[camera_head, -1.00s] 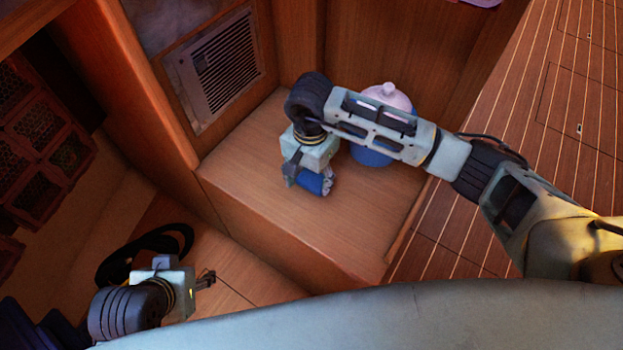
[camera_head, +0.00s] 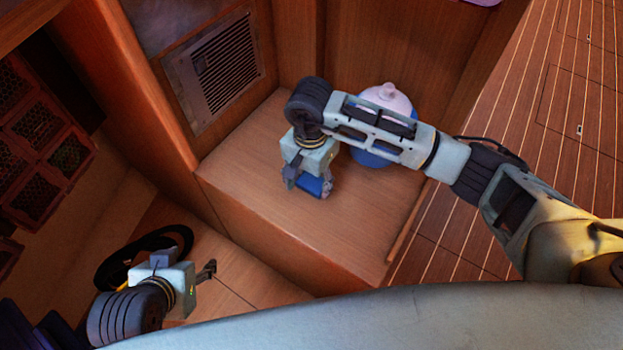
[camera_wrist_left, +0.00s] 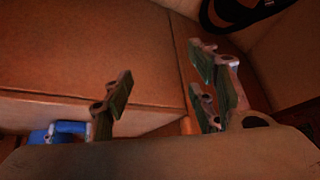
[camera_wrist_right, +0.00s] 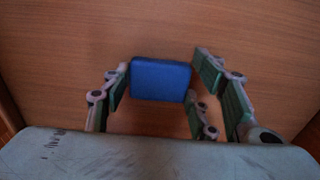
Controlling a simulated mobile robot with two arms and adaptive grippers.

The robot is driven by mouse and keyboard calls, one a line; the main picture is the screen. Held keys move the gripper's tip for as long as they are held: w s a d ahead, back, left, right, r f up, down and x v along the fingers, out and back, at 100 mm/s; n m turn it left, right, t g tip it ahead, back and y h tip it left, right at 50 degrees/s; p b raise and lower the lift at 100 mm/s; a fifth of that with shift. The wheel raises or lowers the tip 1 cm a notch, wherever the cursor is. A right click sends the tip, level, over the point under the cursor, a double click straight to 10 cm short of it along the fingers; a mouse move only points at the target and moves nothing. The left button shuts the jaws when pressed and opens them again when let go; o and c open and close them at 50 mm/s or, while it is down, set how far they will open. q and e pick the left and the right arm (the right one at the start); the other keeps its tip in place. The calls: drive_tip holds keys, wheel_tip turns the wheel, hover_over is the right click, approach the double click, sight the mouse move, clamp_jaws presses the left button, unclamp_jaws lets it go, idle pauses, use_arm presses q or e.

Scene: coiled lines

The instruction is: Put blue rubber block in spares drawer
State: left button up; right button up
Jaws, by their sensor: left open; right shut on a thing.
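The blue rubber block (camera_head: 315,187) is between the fingers of my right gripper (camera_head: 308,184), over the wooden ledge. The right wrist view shows the block (camera_wrist_right: 160,80) with the fingers shut on it at both sides. I cannot tell if it touches the ledge. My left gripper (camera_head: 208,271) is open and empty at the lower left, in front of the ledge. Its spread fingers show in the left wrist view (camera_wrist_left: 162,98). I cannot make out a spares drawer in any view.
A blue jar with a pale pink lid (camera_head: 388,97) stands on the wooden ledge (camera_head: 250,155) behind my right arm. A black coiled line (camera_head: 113,267) lies beside my left gripper. Red perforated crates (camera_head: 38,125) are at the far left. A vent grille (camera_head: 222,65) is in the back wall.

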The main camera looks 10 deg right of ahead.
drive_tip(key=o, duration=1.1)
use_arm(q)
drive_tip(key=shift+w+d+r, duration=0.15)
drive_tip(key=shift+w, duration=0.3)
use_arm(e)
drive_tip(key=shift+o, duration=0.2)
use_arm(q)
drive_tip(key=shift+s, duration=0.2)
